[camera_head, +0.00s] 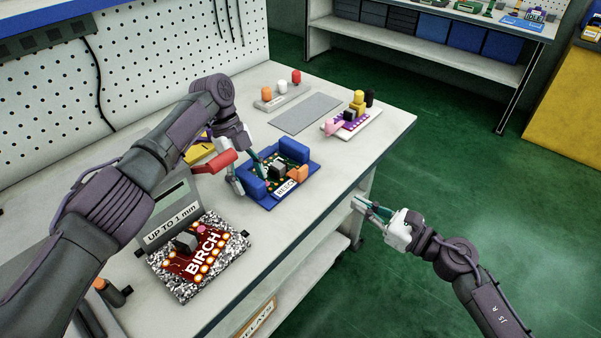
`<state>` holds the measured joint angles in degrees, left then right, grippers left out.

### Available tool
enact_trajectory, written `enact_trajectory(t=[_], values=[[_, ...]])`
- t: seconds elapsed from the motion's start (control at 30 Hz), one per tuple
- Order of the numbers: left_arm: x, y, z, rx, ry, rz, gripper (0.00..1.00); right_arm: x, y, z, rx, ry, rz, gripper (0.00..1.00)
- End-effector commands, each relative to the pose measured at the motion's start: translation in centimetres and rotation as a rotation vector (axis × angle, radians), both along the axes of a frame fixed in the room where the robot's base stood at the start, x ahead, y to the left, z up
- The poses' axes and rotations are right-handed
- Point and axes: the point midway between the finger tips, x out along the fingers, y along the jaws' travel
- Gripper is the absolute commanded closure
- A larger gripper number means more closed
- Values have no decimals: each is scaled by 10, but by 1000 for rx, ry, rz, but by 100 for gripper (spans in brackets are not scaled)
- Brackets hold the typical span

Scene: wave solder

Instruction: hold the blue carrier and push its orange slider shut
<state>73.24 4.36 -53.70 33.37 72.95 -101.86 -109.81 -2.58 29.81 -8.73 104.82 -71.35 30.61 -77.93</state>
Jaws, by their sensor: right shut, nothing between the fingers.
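The blue carrier (270,203) lies on the bench and holds a dark green board with a grey block. It has raised blue blocks at its left and far sides and a white label in front. The orange slider (298,174) sits at the carrier's right side, with a gap between it and the grey block. My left gripper (248,172) is at the carrier's left end, its fingers on either side of the blue block there and seemingly closed on it. My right gripper (358,203) is shut and empty, off the bench's front edge, right of the carrier and apart from it.
A red BIRCH board (190,262) on a speckled base stands nearer, beside a grey "UP TO 1 mm" sign (172,213). A red-handled item (210,163) is by my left wrist. Farther back are a bare grey mat (305,112) and a white board (355,123) with coloured parts.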

Motion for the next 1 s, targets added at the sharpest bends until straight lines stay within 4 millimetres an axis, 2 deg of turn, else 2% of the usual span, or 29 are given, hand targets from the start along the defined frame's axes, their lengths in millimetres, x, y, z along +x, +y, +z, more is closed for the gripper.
enact_trajectory(t=[0.27,0.53,0.7,1.0], values=[[2,2,8,0,-1,1,40,0,0,0,0,0,0,100],[15,13,50,0,-2,2,40,0,0,0,0,0,0,100],[19,18,65,-1,-1,0,40,0,0,0,0,0,0,100],[21,20,70,0,0,-1,40,0,0,0,0,0,0,100]])
